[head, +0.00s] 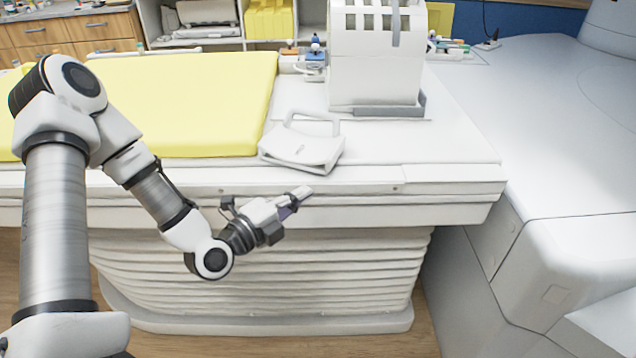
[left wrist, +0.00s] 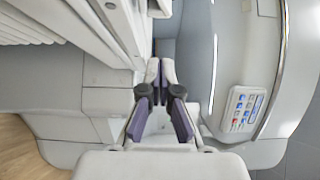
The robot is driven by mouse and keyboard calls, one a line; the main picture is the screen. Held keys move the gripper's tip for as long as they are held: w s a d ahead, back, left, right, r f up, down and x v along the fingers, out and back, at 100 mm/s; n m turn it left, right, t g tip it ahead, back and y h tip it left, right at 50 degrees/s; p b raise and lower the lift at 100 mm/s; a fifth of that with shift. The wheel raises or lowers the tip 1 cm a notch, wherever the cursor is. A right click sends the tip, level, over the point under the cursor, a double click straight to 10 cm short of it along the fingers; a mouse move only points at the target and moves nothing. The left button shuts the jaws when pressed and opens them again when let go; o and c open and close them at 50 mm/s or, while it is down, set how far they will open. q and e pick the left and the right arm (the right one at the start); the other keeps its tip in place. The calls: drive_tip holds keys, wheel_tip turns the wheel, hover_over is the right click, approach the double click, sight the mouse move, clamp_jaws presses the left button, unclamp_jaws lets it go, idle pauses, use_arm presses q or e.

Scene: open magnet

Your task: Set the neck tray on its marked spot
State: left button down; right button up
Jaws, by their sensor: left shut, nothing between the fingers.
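The neck tray, which I take to be the white piece with a loop handle (head: 300,148), lies on the white table top (head: 450,145) near its front edge, just right of the yellow pad. My left gripper (head: 300,194) is in front of the table edge, below and apart from the tray, with its fingers pointing right. Its fingers are shut with nothing between them; they also show in the left wrist view (left wrist: 160,74). I cannot make out a marked spot for certain. My right gripper is not in view.
A yellow pad (head: 210,100) covers the table's left part. A tall white slotted unit (head: 375,60) stands on the table behind the tray. A large white machine (head: 570,130) closes off the right side; the left wrist view shows a button panel (left wrist: 243,109). The table's right front is bare.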

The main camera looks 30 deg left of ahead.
sight(318, 153)
use_arm(q)
drive_tip(key=w, duration=0.5)
drive_tip(key=w+a, duration=0.1)
drive_tip(key=w, duration=0.2)
drive_tip(key=shift+w, duration=0.3)
drive_tip(key=shift+d, duration=0.15)
drive_tip(key=w+a, duration=0.1)
drive_tip(key=w, duration=0.1)
drive_tip(key=w+a, duration=0.1)
drive_tip(key=w, duration=0.1)
drive_tip(key=w+a, duration=0.2)
drive_tip(key=shift+w, duration=0.1)
drive_tip(key=shift+d, duration=0.1)
